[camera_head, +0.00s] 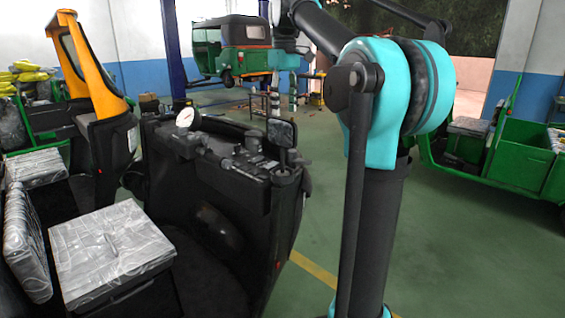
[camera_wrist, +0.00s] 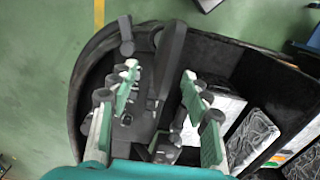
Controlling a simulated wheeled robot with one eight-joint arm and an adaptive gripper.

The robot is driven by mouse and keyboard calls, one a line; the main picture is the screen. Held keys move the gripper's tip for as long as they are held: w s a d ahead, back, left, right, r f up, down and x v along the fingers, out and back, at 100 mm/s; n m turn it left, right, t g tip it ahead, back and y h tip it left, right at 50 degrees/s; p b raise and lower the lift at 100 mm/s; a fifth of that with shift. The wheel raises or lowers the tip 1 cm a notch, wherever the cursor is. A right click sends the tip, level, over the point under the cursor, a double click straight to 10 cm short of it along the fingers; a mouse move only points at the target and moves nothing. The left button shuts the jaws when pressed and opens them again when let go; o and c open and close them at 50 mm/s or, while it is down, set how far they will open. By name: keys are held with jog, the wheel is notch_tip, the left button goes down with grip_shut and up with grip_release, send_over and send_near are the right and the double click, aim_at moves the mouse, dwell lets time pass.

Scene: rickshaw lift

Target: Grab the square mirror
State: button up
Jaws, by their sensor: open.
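The square mirror (camera_head: 281,132) is dark, with rounded corners, and stands upright on a short post at the right end of a black dashboard in the head view. My gripper (camera_head: 282,110) points down and shows just above and behind the mirror there. In the wrist view my gripper (camera_wrist: 159,72) is open, with its two fingers apart. A long dark shape between and beyond the fingertips looks like the mirror (camera_wrist: 171,52) seen nearly edge-on. I cannot tell whether either finger touches it.
The black dashboard (camera_head: 215,160) carries a round white gauge (camera_head: 185,117) and several knobs. A plastic-wrapped seat (camera_head: 110,250) is at front left, near a yellow frame (camera_head: 88,60). A green rickshaw (camera_head: 232,45) is raised behind.

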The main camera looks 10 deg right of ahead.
aim_at(283, 125)
jog(key=shift+s+a+f, duration=0.1)
jog(key=shift+f, duration=1.5)
jog(key=shift+s+a+f, duration=0.1)
jog(key=shift+f, duration=1.5)
jog(key=shift+c, duration=0.6)
grip_shut()
